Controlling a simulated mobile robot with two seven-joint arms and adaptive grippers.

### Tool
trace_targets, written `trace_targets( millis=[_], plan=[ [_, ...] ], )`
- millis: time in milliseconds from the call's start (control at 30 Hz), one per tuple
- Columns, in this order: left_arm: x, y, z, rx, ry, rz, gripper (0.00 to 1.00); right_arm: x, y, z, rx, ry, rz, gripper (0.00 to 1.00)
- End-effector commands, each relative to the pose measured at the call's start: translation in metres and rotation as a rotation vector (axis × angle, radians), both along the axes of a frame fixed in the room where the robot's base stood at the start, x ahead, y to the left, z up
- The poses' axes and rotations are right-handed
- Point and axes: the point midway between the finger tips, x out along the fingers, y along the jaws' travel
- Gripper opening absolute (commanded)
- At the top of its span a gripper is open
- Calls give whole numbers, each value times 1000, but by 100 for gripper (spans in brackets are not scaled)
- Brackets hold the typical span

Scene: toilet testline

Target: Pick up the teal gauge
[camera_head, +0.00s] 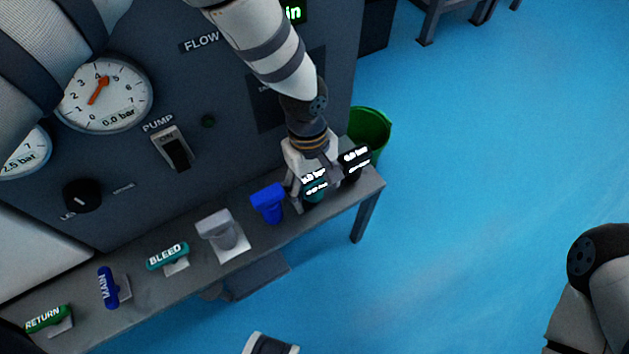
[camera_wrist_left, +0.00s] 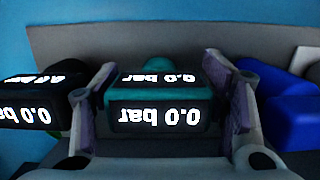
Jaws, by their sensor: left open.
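The teal gauge (camera_head: 316,190) stands near the right end of the grey bench, with a lit display reading 0.0 bar. In the left wrist view the teal gauge (camera_wrist_left: 155,98) sits between the two fingers. My left gripper (camera_head: 314,181) comes down over it from above and is open, one finger on each side. In the wrist view my left gripper (camera_wrist_left: 162,100) has its fingers close to the gauge's sides; I cannot tell whether they touch. The gripper hides part of the gauge in the head view. My right gripper is not in view.
A black gauge (camera_head: 354,160) and a blue block-like piece (camera_head: 268,202) flank the teal one closely. A grey piece (camera_head: 222,232) and several labelled handles, including BLEED (camera_head: 167,256), line the bench (camera_head: 130,309). A dark panel (camera_head: 230,130) rises behind. A green bin (camera_head: 371,130) stands past the bench end.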

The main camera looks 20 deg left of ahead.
Motion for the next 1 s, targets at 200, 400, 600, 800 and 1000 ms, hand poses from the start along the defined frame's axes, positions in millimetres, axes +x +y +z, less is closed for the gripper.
trace_targets(
  millis=[200, 400, 600, 800, 1000],
  plan=[
    [0, 0, 1, 0, -2, -1, 60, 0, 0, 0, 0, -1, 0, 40],
    [0, 0, 1, 0, -2, -1, 25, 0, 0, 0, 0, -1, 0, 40],
    [1, 0, 2, 0, -2, -1, 25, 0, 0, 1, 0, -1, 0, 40],
    [2, 0, 42, 1, -7, -1, 25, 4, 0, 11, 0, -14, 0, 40],
    [2, 0, 88, 0, -6, 0, 25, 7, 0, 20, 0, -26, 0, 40]
  ],
)
